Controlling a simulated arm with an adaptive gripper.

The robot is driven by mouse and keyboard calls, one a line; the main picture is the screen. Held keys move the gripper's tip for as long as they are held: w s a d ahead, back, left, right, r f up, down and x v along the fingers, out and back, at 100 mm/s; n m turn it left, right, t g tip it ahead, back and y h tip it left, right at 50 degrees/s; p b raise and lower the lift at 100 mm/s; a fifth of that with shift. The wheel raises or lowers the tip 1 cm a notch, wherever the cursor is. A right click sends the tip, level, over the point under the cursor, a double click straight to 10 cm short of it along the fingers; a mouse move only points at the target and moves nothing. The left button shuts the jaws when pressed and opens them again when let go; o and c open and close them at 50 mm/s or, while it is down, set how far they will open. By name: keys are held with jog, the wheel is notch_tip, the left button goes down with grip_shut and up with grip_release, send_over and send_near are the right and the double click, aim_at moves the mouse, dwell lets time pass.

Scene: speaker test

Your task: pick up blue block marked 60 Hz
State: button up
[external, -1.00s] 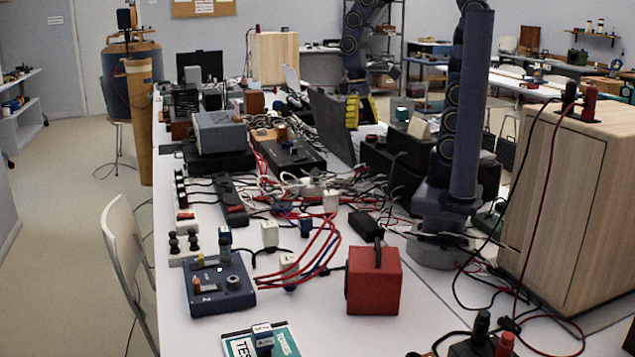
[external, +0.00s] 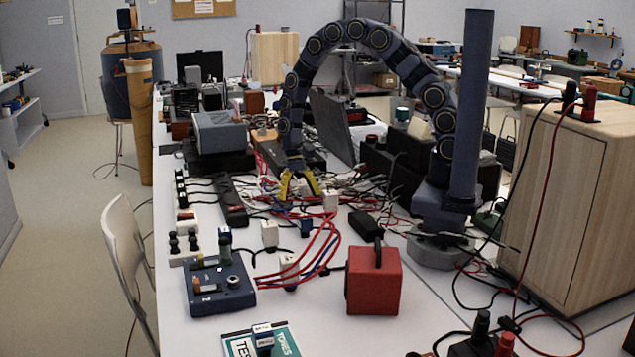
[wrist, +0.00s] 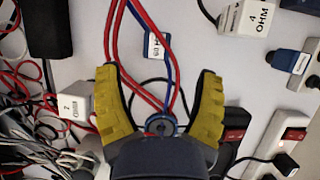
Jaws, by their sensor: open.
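A small blue block (wrist: 157,46) with a white label that seems to read 60 Hz upside down lies at the top centre of the wrist view, just past the fingertips. Red and blue wires run right beside it. A small blue block (external: 306,228), likely the same one, stands mid-table in the external view. My gripper (external: 300,196) is open and empty above the cable tangle, behind that block. Its yellow fingers (wrist: 160,75) are spread wide in the wrist view. A round dark blue part (wrist: 161,124) shows between their bases.
A white 4 OHM block (wrist: 247,17) and another blue labelled block (wrist: 288,60) lie to the right; a white block (wrist: 77,106) lies left. A red box (external: 373,280), a blue device (external: 218,289) and a dark adapter (external: 365,226) stand on the table. Loose wires surround the area.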

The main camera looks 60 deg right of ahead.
aim_at(304, 216)
jog(key=x, duration=0.6)
jog(key=shift+s, duration=0.35)
grip_shut()
